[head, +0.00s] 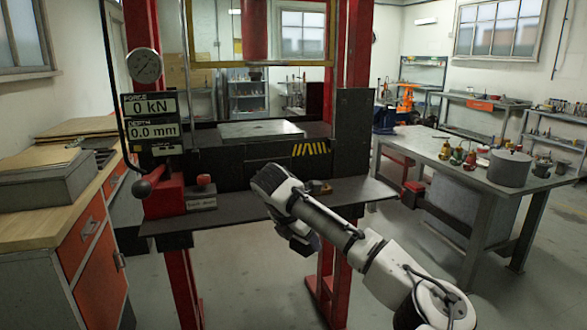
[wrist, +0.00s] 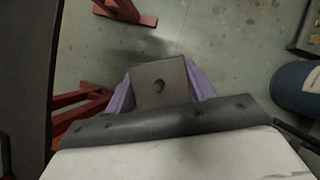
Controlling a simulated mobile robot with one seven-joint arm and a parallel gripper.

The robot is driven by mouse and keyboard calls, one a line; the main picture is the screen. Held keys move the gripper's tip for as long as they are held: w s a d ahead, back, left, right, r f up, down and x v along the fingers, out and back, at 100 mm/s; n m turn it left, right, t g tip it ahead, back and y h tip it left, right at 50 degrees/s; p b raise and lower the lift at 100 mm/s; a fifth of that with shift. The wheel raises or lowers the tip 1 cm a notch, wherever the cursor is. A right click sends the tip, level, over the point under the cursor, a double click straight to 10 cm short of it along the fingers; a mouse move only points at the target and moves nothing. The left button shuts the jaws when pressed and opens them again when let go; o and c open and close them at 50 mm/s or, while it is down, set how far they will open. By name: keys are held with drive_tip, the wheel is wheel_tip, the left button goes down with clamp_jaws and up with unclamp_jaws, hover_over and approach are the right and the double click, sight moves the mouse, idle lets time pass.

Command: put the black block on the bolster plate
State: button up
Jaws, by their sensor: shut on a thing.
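The bolster plate (head: 260,130) is a flat grey plate on the press bed, behind and above my gripper. Its top looks bare.
A dark shelf (head: 225,222) juts out before the press, with a small block (head: 318,187) on it. Red press columns (head: 345,60) flank the bed. A gauge panel (head: 150,120) stands at left. A workbench (head: 450,165) with a pot is at right.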

drive_tip(key=s+a+f+m+g+y, duration=0.1)
drive_tip(key=s+f+m+g, duration=0.2)
drive_tip(key=f+m, duration=0.6)
drive_tip(key=s+a+f+m+g+y, duration=0.1)
drive_tip(key=s+f+m+g, duration=0.2)
drive_tip(key=f, duration=1.5)
drive_tip(key=s+a+f+m+g+y, duration=0.1)
drive_tip(key=s+f+m+g, duration=0.3)
drive_tip(key=s+f+m, duration=0.5)
wheel_tip(320, 180, down, 5)
drive_tip(key=m+y, duration=0.1)
drive_tip(key=m, duration=0.4)
drive_tip(key=shift+s+a+m, duration=0.15)
drive_tip(key=shift+a+m, duration=0.1)
drive_tip(key=shift+m, duration=0.15)
drive_tip(key=shift+s+d, duration=0.15)
drive_tip(key=shift+d, duration=0.3)
drive_tip(key=shift+a+f, duration=0.15)
